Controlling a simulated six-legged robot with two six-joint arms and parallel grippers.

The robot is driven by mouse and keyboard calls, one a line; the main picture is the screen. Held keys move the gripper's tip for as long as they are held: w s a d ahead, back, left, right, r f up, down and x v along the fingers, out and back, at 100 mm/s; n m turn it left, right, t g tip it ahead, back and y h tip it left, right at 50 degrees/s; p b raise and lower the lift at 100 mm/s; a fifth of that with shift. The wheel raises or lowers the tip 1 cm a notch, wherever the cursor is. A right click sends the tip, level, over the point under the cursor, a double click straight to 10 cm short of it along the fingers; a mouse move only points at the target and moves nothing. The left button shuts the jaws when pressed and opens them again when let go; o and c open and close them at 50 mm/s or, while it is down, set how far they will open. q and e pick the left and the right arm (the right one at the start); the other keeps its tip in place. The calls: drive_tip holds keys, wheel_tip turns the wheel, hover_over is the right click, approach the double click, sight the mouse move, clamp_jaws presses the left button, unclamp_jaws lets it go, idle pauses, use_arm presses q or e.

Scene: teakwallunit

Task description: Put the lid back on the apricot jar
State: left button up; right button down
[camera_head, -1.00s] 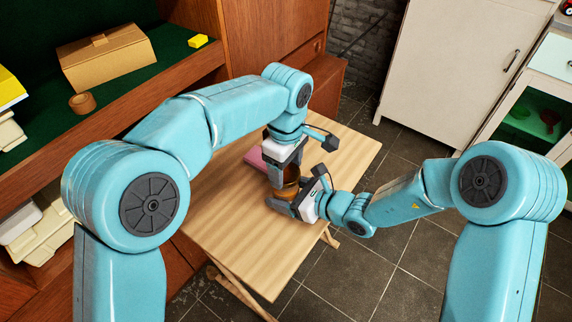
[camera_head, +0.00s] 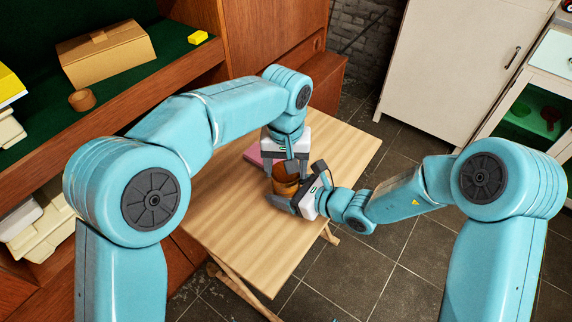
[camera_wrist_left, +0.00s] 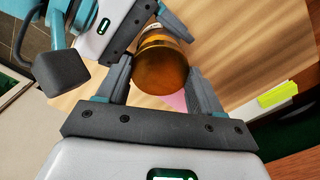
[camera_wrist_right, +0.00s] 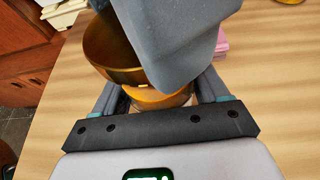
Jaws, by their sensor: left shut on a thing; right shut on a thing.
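The apricot jar (camera_head: 284,188) is orange-brown and stands near the middle of the wooden table. My right gripper (camera_head: 281,197) is shut around it from the right; the jar's pale rim (camera_wrist_right: 160,90) shows in the right wrist view. My left gripper (camera_head: 286,166) comes down from above, shut on the brown lid (camera_head: 287,173). In the right wrist view the lid (camera_wrist_right: 108,52) is tilted, its hollow side partly visible, over the jar's far left side. In the left wrist view the lid (camera_wrist_left: 160,70) sits between the fingers. I cannot tell whether lid and jar touch.
A pink object (camera_head: 254,154) lies on the table (camera_head: 236,235) behind the jar. The table's front half is clear.

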use_arm(q)
drive_tip(key=m, duration=2.3)
drive_tip(key=shift+m, duration=0.4)
drive_tip(key=m, duration=0.5)
drive_tip(key=shift+w, duration=0.1)
drive_tip(key=m, duration=0.2)
drive_tip(key=shift+m, duration=0.4)
drive_tip(key=m, duration=0.4)
drive_tip(key=shift+m, duration=0.3)
drive_tip(key=m, duration=0.3)
drive_tip(key=shift+m, duration=0.4)
drive_tip(key=o, duration=1)
